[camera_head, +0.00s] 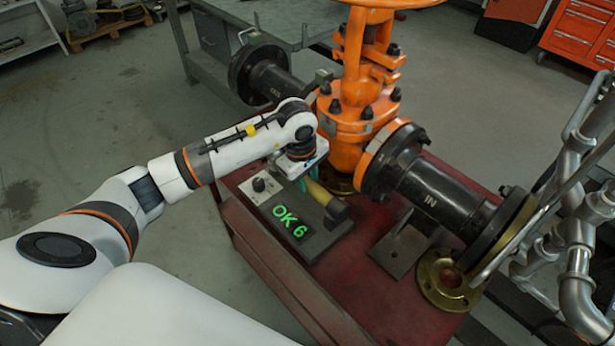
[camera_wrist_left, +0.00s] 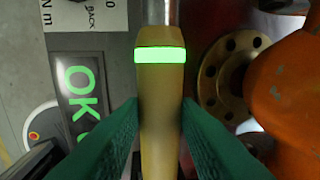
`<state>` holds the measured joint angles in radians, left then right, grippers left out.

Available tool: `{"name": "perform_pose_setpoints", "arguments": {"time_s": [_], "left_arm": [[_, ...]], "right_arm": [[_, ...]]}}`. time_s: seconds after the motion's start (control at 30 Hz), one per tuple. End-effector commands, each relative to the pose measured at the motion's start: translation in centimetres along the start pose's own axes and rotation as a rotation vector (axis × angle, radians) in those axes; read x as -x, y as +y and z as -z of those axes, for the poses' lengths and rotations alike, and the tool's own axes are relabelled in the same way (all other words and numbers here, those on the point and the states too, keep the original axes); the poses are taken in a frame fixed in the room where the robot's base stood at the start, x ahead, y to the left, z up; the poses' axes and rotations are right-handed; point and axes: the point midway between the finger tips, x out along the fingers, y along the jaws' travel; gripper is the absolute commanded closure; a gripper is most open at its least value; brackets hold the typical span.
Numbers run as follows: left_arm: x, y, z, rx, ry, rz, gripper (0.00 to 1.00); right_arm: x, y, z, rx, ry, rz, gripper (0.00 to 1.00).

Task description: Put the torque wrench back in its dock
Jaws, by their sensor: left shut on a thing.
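The torque wrench has a yellow handle (camera_head: 319,194), which in the wrist view (camera_wrist_left: 161,88) carries a lit green ring and meets a metal shaft at the top. My left gripper (camera_head: 304,180) is shut on this handle, with a green finger pad on each side of it in the wrist view (camera_wrist_left: 160,125). A grey dock box (camera_head: 322,243) with a display reading "OK 6" sits under and beside the handle. The wrench's head is hidden by my wrist, and I cannot tell whether the wrench touches the dock. My right gripper is out of view.
The orange gate valve (camera_head: 345,130) stands just behind my left gripper, with a black flanged pipe marked "IN" (camera_head: 430,195) to its right. All stand on a red bench (camera_head: 385,295). Grey pipework (camera_head: 575,240) rises at the right. A brass flange (camera_head: 448,280) lies near it.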

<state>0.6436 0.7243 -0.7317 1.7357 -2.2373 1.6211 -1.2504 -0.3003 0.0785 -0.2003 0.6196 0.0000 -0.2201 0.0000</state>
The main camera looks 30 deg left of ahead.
Motion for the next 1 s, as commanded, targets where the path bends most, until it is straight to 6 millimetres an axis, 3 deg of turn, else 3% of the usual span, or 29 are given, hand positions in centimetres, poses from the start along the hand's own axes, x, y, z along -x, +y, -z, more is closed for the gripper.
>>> {"name": "perform_pose_setpoints", "arguments": {"time_s": [0.03, 0.17, 0.53, 0.67, 1.0], "left_arm": [[0.2, -0.2, 0.0, 0.000, -0.001, 0.006, 0.68], [0.2, -0.1, 0.0, 0.000, 0.000, 0.004, 0.47], [0.4, 0.0, 0.0, -0.001, -0.001, 0.000, 0.46], [2.3, -0.1, -0.1, -0.002, -0.003, 0.003, 0.46], [9.4, -0.1, -0.1, -0.001, -0.002, 0.005, 0.46]], "right_arm": [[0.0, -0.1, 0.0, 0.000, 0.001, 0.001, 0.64], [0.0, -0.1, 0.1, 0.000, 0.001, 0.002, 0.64], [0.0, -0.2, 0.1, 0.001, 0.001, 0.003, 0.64], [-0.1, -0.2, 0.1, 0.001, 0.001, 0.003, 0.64], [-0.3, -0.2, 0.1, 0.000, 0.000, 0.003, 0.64]]}}
